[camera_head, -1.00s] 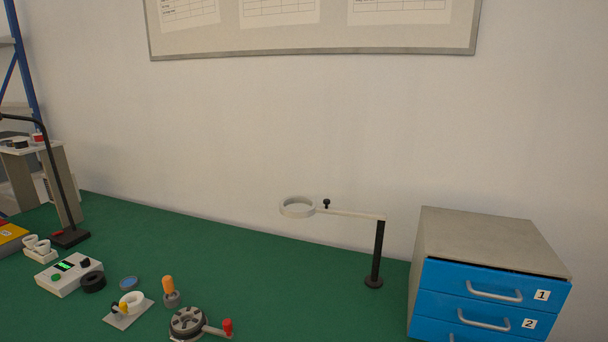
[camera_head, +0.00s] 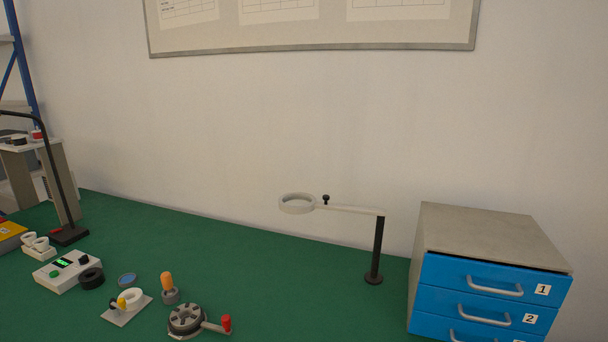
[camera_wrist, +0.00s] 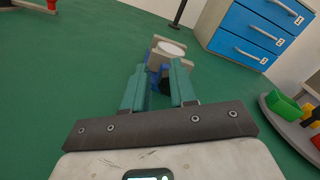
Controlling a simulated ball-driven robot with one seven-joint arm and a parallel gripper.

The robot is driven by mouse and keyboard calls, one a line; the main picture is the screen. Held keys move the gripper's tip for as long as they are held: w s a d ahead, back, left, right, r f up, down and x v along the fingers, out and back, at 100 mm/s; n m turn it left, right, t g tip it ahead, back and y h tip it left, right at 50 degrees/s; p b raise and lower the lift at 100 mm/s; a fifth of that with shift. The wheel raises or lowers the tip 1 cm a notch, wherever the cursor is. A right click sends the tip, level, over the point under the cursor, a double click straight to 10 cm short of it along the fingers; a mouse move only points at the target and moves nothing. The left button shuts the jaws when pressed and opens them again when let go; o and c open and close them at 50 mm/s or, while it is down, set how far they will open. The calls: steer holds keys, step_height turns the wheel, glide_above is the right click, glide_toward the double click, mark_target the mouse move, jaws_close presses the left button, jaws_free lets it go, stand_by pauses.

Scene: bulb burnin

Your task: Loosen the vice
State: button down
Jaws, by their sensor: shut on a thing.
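The vice (camera_wrist: 155,57) shows in the wrist view just beyond my fingertips. It has grey-beige jaws and blue parts, and a round white-topped thing (camera_wrist: 172,48) sits at its jaws. My gripper (camera_wrist: 160,78) has its two teal fingers on either side of a dark handle (camera_wrist: 164,86) on the near side of the vice, and is shut on it. The fingers hide part of the handle and the vice body. Neither the vice nor my gripper shows in the head view.
The blue drawer cabinet (camera_head: 485,285) stands at the right. A ring on an arm with a black post (camera_head: 377,250) stands beside it. A round crank fixture (camera_head: 187,320) and a control box (camera_head: 66,271) are at the left.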

steer(key=shift+w+d+r, duration=0.25)
steer(key=shift+w, duration=0.35)
steer(key=shift+w+a+r, duration=0.1)
steer(key=shift+r, duration=0.05)
steer(key=shift+v, duration=3.2)
steer(key=shift+a, duration=0.1)
